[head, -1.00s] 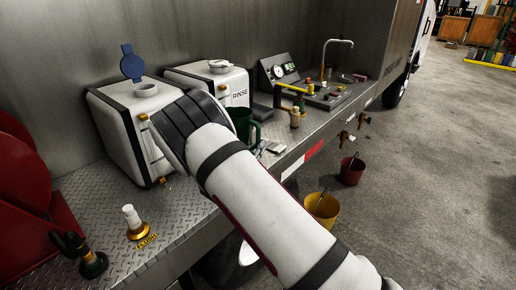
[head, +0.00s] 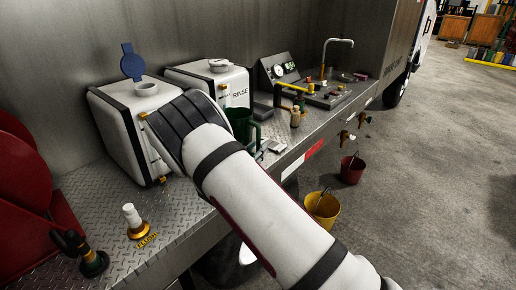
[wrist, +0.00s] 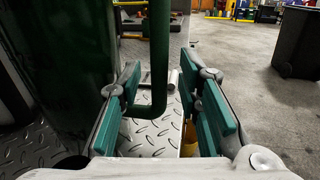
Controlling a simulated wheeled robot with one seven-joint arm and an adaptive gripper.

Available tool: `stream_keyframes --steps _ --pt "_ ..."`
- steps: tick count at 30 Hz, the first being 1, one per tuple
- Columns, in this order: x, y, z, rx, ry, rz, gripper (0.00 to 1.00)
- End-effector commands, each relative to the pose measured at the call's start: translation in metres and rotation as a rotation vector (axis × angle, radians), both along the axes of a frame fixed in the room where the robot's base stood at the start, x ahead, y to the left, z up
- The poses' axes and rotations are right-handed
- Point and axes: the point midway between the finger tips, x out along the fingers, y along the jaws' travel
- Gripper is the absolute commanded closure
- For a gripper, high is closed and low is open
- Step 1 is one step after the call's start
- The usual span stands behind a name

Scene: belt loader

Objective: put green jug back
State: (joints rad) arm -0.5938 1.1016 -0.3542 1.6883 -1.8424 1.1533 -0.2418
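The dark green jug (head: 238,122) is on the diamond-plate deck beside the RINSE container, partly hidden behind my arm in the head view. Its base is hidden. In the wrist view the jug body (wrist: 75,65) fills the left side, and its handle (wrist: 160,65) hangs down between my fingers. My gripper (wrist: 168,105) is open, with green pads on both sides of the handle. Gaps show between the handle and the pads. The gripper is hidden behind my arm in the head view.
The RINSE container (head: 236,87) and another white container (head: 120,125) with a raised blue cap (head: 131,63) stand along the back wall. A gauge panel (head: 280,70) and sink tap (head: 338,42) are farther right. A yellow bucket (head: 322,208) and red bucket (head: 352,168) are on the floor.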

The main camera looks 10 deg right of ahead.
Motion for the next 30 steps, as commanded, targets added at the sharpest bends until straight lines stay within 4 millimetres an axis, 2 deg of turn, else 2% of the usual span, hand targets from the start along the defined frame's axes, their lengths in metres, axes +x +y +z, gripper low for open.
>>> stream_keyframes --steps 10,18,26,30 --pt "-0.051 0.050 0.000 0.000 0.000 0.005 0.68" --pt "-0.076 0.072 0.000 -0.001 -0.001 0.002 0.68" --pt "-0.080 0.071 0.004 0.012 -0.005 -0.012 0.68" --pt "-0.091 0.044 0.027 0.108 -0.033 -0.115 0.68"
